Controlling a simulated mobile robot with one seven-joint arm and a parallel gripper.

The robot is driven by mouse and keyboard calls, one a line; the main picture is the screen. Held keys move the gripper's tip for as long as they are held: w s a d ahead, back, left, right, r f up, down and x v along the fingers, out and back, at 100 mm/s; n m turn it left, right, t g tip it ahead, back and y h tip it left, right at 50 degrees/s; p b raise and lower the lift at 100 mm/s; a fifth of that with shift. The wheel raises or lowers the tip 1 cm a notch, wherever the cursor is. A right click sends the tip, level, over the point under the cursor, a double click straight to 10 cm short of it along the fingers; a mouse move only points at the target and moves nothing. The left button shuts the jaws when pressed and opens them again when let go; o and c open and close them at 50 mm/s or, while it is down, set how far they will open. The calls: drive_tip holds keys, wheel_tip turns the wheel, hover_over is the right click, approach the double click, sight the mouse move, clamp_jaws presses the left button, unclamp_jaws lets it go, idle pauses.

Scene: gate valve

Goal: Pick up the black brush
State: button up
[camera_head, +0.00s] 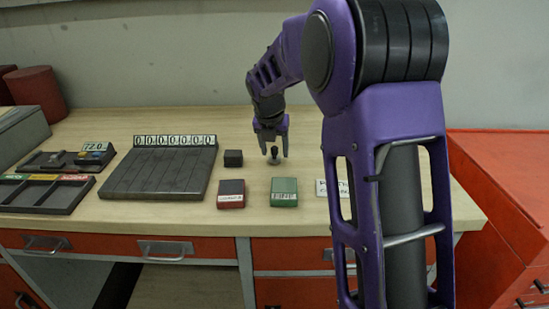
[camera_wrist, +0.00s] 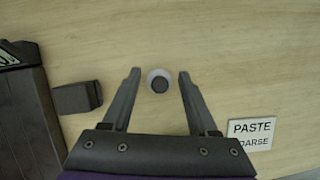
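A small upright piece with a dark top, which looks like the black brush (camera_head: 274,158), stands on the wooden bench. In the wrist view the brush (camera_wrist: 160,84) shows from above as a dark round top inside a pale ring. My gripper (camera_head: 274,151) points down over it. In the wrist view my gripper (camera_wrist: 159,75) is open, with one finger on each side of the brush and a visible gap to both. How far the fingertips are above the bench is hard to tell.
A dark block (camera_head: 233,158) stands left of the brush. A dark red box (camera_head: 231,194) and a green box (camera_head: 284,192) lie nearer the front edge. A white "PASTE COARSE" card (camera_wrist: 251,134) lies to the right. A slatted grey board (camera_head: 160,172) is further left.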

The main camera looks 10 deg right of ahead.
sight(275, 147)
clamp_jaws()
wheel_tip(275, 147, up, 10)
drive_tip(key=shift+r+p, duration=0.1)
drive_tip(key=shift+p, duration=1.05)
drive_tip(key=c, duration=0.8)
unclamp_jaws()
clamp_jaws()
